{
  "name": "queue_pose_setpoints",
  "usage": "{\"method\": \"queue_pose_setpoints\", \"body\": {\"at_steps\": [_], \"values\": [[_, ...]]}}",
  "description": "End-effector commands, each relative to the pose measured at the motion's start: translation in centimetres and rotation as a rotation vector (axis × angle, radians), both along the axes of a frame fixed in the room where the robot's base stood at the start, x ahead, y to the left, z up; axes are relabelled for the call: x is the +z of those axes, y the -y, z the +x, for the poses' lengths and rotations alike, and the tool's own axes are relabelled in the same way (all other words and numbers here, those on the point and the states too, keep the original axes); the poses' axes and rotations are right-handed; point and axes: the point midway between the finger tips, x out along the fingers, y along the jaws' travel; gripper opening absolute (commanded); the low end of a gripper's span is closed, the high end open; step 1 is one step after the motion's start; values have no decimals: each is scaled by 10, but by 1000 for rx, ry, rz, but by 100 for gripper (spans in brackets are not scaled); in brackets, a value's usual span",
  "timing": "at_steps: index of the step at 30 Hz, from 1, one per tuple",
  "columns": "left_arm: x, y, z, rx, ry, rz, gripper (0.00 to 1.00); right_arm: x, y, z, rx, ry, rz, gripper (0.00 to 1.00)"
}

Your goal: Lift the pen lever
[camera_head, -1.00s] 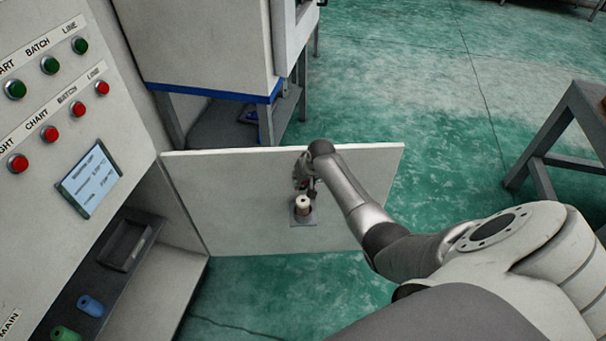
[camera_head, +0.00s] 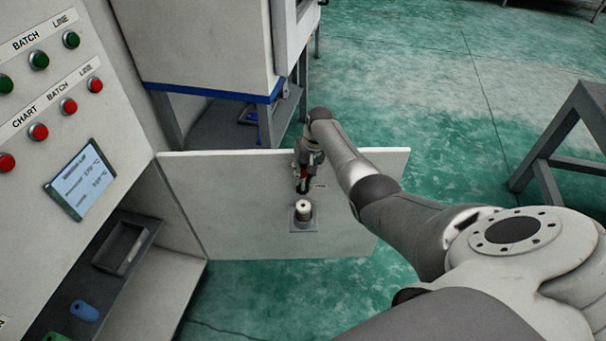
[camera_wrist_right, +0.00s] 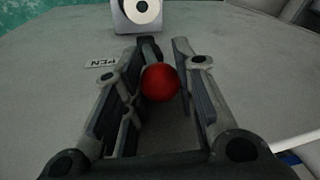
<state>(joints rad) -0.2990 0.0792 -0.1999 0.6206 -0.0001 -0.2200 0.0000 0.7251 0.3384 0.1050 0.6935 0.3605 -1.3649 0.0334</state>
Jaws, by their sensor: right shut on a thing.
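The pen lever shows as a red ball knob (camera_wrist_right: 160,83) between the fingers of my right gripper (camera_wrist_right: 166,52) in the right wrist view. A short dark stem seems to run from the knob toward the panel. In the head view the gripper (camera_head: 303,187) is at the open white panel (camera_head: 235,205), and a bit of the red knob (camera_head: 303,174) shows between its parts. The gripper is shut on the knob. A small PEN label (camera_wrist_right: 100,63) is on the panel beside the fingers. The lever's base is mostly hidden. My left gripper is not in view.
The control cabinet with buttons and a display (camera_head: 80,180) is at left. A grey stand (camera_head: 560,140) is at right. Green floor is clear between.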

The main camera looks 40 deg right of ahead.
Motion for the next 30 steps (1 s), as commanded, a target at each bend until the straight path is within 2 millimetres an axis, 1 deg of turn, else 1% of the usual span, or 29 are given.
{"method": "queue_pose_setpoints", "body": {"at_steps": [5,6,11,12,23,26,30], "values": [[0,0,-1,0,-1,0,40,-2,-2,-2,5,-5,2,0],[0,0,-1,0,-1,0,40,-2,-2,-2,5,-5,1,27],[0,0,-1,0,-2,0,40,-2,-1,-1,4,-4,0,48],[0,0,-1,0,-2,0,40,-2,-1,-1,2,-3,0,50],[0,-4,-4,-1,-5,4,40,1,1,-1,1,-1,-2,50],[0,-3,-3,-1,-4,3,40,6,2,-1,1,-1,-2,50],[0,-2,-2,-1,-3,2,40,21,4,-3,1,2,-3,50]]}}
